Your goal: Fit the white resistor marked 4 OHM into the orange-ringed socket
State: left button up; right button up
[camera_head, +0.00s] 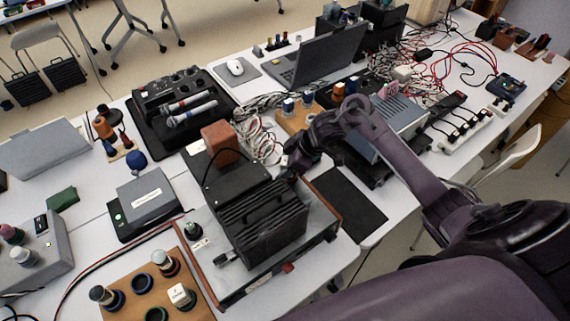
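A white block (179,294) with a small dark marking sits on the tan socket board (116,314) at the bottom left. It may be the resistor, but its marking is too small to read. Two empty sockets show on that board: one dark blue-ringed (142,284) and one green-ringed (156,314). I cannot make out an orange ring there; the board's lower part is cut off by the frame. My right gripper (295,164) is over the table just behind the black finned unit, far to the right of the white block. Its fingers are too dark to judge. My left gripper is out of view.
The black finned unit (263,225) on its tray stands between my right gripper and the socket board. Two capped pieces (165,263) and (102,296) stand on the board. A grey box (147,198) sits behind it. A dark mat (345,204) lies bare to the right.

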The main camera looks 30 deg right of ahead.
jog(key=shift+r, duration=0.35)
jog(key=v, duration=1.1)
jog(key=shift+s+d+r, duration=0.2)
jog(key=shift+r, duration=0.1)
jog(key=shift+r, duration=0.1)
